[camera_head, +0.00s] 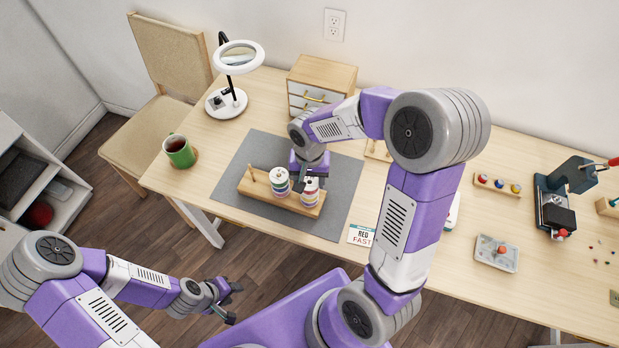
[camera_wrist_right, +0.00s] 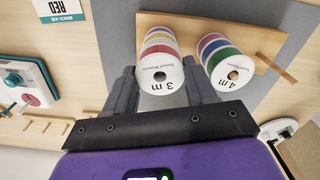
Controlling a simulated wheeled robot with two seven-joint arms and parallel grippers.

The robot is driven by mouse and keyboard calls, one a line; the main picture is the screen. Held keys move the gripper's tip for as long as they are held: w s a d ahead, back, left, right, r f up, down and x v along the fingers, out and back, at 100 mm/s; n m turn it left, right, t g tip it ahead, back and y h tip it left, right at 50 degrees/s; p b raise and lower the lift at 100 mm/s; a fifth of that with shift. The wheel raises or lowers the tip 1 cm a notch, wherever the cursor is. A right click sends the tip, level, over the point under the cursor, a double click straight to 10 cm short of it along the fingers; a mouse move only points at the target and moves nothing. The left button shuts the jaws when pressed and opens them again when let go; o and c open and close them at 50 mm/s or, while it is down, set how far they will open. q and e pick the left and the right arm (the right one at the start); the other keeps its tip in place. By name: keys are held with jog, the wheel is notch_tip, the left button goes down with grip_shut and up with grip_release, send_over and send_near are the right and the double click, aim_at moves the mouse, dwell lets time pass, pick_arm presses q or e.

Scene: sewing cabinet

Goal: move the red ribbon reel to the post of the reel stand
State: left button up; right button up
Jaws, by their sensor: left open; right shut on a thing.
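The wooden reel stand (camera_head: 243,187) lies on the grey mat, with a bare post (camera_head: 252,173) at its left end. Two reel stacks stand on it. The middle stack (camera_head: 281,184) is marked 4 m in the right wrist view (camera_wrist_right: 222,68), with a green band uppermost. The right-hand stack (camera_head: 309,196) is marked 3 m; its top reel (camera_wrist_right: 160,77) appears to have the red band, above a yellow one. My right gripper (camera_wrist_right: 161,88) is shut on this red ribbon reel, one finger on each side. My left gripper (camera_head: 232,303) is open and empty, off the table's front edge.
A green mug (camera_head: 179,151) and a magnifier lamp (camera_head: 225,103) stand left of the mat (camera_head: 343,189); a drawer box (camera_head: 320,76) stands behind. A card (camera_head: 361,236) lies at the front edge. A small tray (camera_head: 497,253) and a press (camera_head: 556,205) are further right.

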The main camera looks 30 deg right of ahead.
jog(key=shift+f, duration=0.1)
jog(key=o, duration=1.1)
notch_tip(320, 180, up, 8)
jog(key=shift+f+p, duration=0.2)
jog(key=shift+p, duration=0.8)
